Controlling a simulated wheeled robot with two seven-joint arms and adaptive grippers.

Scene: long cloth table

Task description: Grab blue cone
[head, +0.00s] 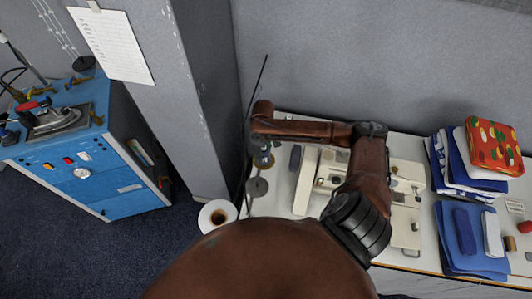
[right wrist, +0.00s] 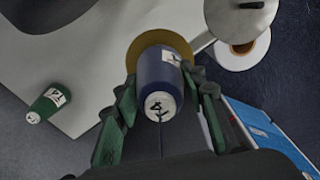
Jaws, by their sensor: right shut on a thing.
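The blue cone (right wrist: 158,75) is a dark blue thread cone with a pale label and a white marked end. It sits between the two green fingers of my right gripper (right wrist: 160,88) in the right wrist view, and the gripper is shut on it. A tan disc (right wrist: 134,54) shows right behind the cone; I cannot tell whether they touch. In the head view my right gripper (head: 262,150) is small, at the left end of the table, and the cone cannot be made out there. My left gripper is not in view.
A green cone (right wrist: 47,105) is near the table edge in the right wrist view. A white roll (head: 217,216) stands left of the table. A cream sewing machine (head: 330,178) and folded blue cloths (head: 462,265) are on the table. A blue ironing unit (head: 85,165) stands far left.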

